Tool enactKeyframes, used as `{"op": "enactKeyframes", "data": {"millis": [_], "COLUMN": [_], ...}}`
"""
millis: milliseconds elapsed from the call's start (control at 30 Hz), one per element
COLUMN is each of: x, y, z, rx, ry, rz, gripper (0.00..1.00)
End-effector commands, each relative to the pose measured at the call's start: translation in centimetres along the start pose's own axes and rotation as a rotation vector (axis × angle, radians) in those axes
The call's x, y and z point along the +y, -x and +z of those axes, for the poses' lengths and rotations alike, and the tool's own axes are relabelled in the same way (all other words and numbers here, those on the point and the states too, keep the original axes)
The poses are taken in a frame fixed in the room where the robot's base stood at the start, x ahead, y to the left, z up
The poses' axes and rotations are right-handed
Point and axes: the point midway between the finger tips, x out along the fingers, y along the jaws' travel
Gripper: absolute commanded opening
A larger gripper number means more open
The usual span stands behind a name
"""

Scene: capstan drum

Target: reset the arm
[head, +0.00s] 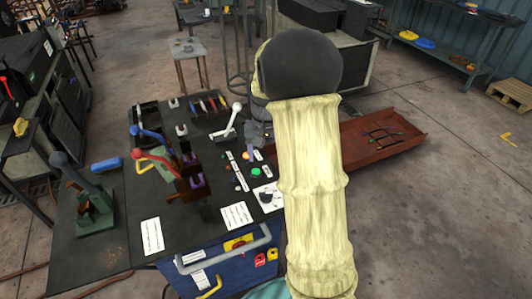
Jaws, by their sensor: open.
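My arm rises through the right middle of the view in a cream sleeve (314,180), with a dark rounded joint (300,62) at its top. My gripper (252,150) seems to be the grey part just left of the sleeve, above the right side of the dark workbench (112,200). It is small and partly hidden behind the arm. It is open, and I see nothing held in it. A brown mechanism with purple parts (196,183) stands on the bench left of the gripper, with a red lever (150,157) and a blue lever (150,133).
A white-handled lever (232,120), coloured buttons (255,171) and white sheets (151,236) are on the bench. A green vise-like device (95,205) stands at left. A blue cabinet (210,268) is below in front. A reddish tray (385,142) lies right of the arm; floor at lower right is clear.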

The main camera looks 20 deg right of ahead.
Motion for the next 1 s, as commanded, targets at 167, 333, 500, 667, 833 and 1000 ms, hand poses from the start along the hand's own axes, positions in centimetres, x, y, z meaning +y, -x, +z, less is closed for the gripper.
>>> {"op": "enactKeyframes", "data": {"millis": [167, 333, 500, 667, 833, 1000], "x": [0.0, 0.0, -0.1, -1.1, -2.4, -3.1], "y": [0.0, 0.0, 0.1, 1.0, 2.1, 2.6], "z": [0.0, 0.0, 0.4, 3.0, 8.5, 14.5], "rx": [0.000, 0.000, 0.004, 0.035, 0.099, 0.170], "ry": [0.000, 0.000, 0.007, 0.061, 0.174, 0.296], "rz": [0.000, 0.000, -0.001, -0.010, -0.024, -0.037], "gripper": [0.67, 0.67, 0.67, 0.67, 0.67, 0.67]}}
